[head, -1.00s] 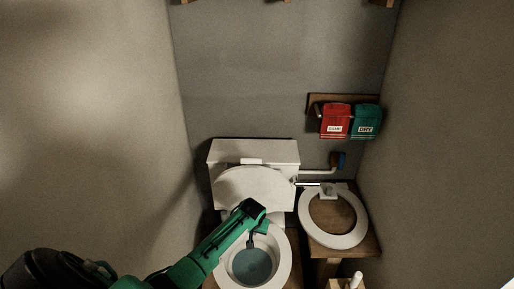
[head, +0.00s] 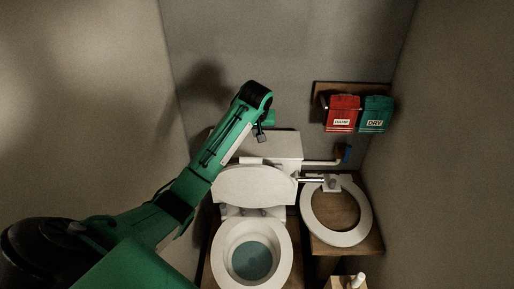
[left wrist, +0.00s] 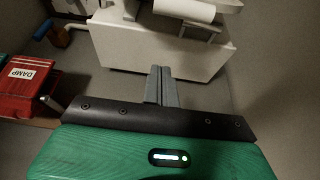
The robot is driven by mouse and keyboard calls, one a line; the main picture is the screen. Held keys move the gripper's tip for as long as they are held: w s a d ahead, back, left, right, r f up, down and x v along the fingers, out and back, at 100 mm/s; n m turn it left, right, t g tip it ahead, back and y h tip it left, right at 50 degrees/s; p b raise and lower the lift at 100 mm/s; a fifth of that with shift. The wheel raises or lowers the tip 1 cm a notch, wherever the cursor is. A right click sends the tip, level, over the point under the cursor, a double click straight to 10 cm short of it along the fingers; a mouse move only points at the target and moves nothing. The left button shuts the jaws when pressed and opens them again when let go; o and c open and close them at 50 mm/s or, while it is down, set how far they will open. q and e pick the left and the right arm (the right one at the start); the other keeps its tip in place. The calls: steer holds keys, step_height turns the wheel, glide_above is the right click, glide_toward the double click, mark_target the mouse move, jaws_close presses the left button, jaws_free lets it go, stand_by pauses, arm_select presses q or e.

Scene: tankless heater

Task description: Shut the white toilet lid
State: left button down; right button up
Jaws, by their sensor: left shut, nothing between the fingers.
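The white toilet lid (head: 253,186) stands raised, leaning back against the front of the cistern (head: 284,146) in the head view. Below it the toilet bowl (head: 217,253) is open, with blue-grey water inside. My left gripper (head: 259,138) is raised over the cistern, above and behind the lid, and looks apart from it. In the left wrist view its two fingers (left wrist: 161,72) are shut together with nothing between them, in front of the white cistern (left wrist: 130,52). My right gripper is not in view.
A white seat ring (head: 309,219) lies on a wooden stand to the right of the bowl. Walls close in on both sides. A pipe with a blue valve (head: 346,153) is right of the cistern.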

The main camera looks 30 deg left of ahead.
mark_target(257, 167)
arm_select(q)
steer(key=f+p, duration=0.4)
steer(key=f, duration=0.1)
steer(key=f+p, duration=0.2)
steer(key=shift+s+d+f, duration=0.15)
steer(key=shift+s+f, duration=0.1)
steer(key=shift+f, duration=0.05)
steer(key=shift+s+d+f, duration=0.1)
steer(key=shift+s, duration=0.1)
steer(key=shift+f, duration=0.2)
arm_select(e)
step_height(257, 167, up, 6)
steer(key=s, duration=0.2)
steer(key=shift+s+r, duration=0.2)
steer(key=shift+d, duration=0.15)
